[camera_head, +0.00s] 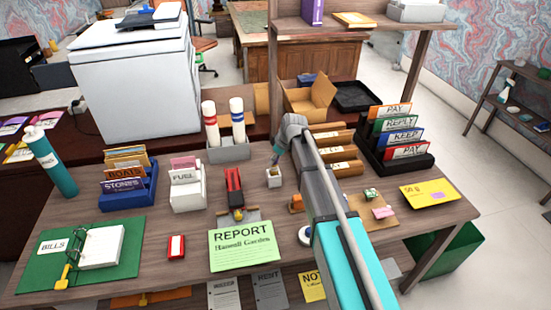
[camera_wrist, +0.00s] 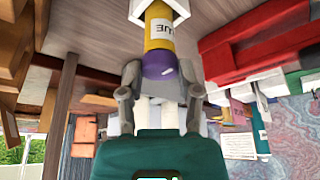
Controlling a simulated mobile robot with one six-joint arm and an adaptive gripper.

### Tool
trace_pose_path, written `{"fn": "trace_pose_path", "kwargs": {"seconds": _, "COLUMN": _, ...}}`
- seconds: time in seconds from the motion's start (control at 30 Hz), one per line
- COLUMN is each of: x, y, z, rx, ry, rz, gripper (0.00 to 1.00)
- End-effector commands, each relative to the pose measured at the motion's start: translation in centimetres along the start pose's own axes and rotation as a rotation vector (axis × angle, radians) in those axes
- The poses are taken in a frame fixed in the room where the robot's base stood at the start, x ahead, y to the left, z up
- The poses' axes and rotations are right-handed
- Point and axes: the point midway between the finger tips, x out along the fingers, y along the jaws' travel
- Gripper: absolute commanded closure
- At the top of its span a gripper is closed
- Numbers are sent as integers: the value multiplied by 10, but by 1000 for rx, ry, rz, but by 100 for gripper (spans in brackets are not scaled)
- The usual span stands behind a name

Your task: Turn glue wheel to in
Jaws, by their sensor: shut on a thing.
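The glue stick (camera_wrist: 158,28) has a yellow body with a white label partly reading "UE" and a purple wheel (camera_wrist: 162,68) at its end. Its other end sits in a small white square holder (camera_wrist: 143,8), which also shows in the head view (camera_head: 273,180) on the desk. My gripper (camera_wrist: 162,74) is shut on the purple wheel, one finger on each side. In the head view my gripper (camera_head: 277,156) is just above the holder, and the glue stick is mostly hidden there. I cannot tell how far the wheel is turned.
A red stapler (camera_head: 233,183) stands left of the holder. A grey holder with two tubes (camera_head: 228,150) is behind it. Wooden trays (camera_head: 333,150) stand close on the right, partly behind my arm. A green report (camera_head: 243,246) lies in front. Shelving (camera_head: 355,22) rises behind the desk.

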Motion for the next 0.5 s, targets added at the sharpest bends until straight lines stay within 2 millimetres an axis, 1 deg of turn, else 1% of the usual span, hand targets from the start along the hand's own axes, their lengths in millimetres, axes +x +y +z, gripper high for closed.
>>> {"fn": "trace_pose_path", "kwargs": {"seconds": 0.3, "x": 0, "y": -1, "z": 0, "rx": 59, "ry": -1, "rz": 24, "gripper": 100}}
{"fn": "trace_pose_path", "kwargs": {"seconds": 0.5, "x": 0, "y": -1, "z": 0, "rx": 65, "ry": -1, "rz": 27, "gripper": 100}}
